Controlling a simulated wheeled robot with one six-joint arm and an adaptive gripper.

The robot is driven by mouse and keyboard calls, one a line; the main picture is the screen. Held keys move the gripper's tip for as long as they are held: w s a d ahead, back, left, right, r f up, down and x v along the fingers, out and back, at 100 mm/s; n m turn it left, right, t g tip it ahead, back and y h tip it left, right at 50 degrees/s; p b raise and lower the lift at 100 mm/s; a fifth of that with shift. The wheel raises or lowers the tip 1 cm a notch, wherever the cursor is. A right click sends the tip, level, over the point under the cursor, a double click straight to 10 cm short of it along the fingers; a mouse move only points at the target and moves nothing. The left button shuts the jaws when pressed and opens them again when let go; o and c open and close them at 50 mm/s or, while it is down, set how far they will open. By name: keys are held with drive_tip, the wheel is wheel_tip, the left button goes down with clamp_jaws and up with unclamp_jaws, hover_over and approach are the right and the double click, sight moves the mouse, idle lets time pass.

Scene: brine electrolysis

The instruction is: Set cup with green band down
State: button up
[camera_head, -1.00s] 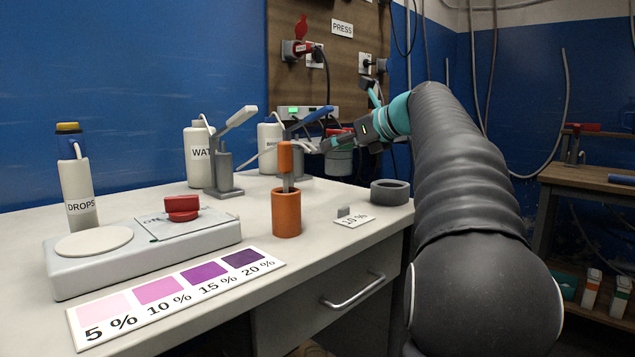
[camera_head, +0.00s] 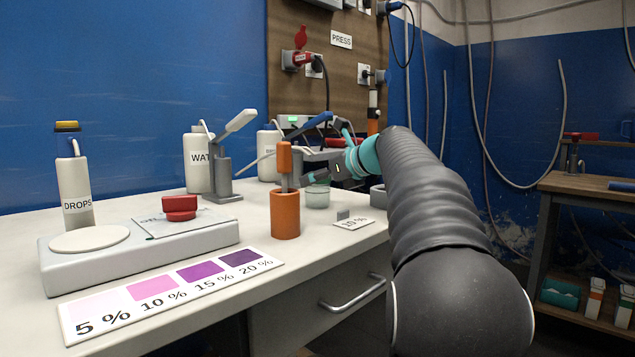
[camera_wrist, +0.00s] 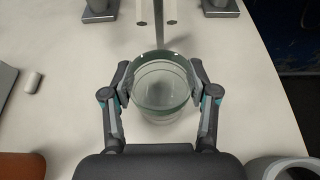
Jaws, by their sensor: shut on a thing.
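The cup with green band (camera_head: 317,198) is a clear glass cup at the back of the white bench, right of the orange holder. In the wrist view the cup (camera_wrist: 160,88) stands between the fingers, with a greenish rim and no clear contents. My gripper (camera_head: 319,178) is shut on the cup, one finger on each side of its upper part; it also shows in the wrist view (camera_wrist: 161,88). The cup looks upright, with its base at or just above the bench top. I cannot tell whether it touches.
The orange holder (camera_head: 286,218) with its orange-handled tool stands close on the left. A 10 % card (camera_head: 353,223) lies in front, and a grey ring (camera_wrist: 285,168) sits at right. Dispenser stands (camera_wrist: 100,10) are beyond the cup.

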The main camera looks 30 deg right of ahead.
drive_tip(key=shift+f, duration=0.1)
drive_tip(key=o, duration=1.3)
drive_tip(key=shift+s+d+r, duration=0.1)
drive_tip(key=shift+s+r, duration=0.1)
drive_tip(key=shift+r, duration=0.05)
drive_tip(key=p+v, duration=0.1)
drive_tip(key=v, duration=1)
drive_tip(key=shift+s+d+r, duration=0.1)
drive_tip(key=shift+s, duration=0.15)
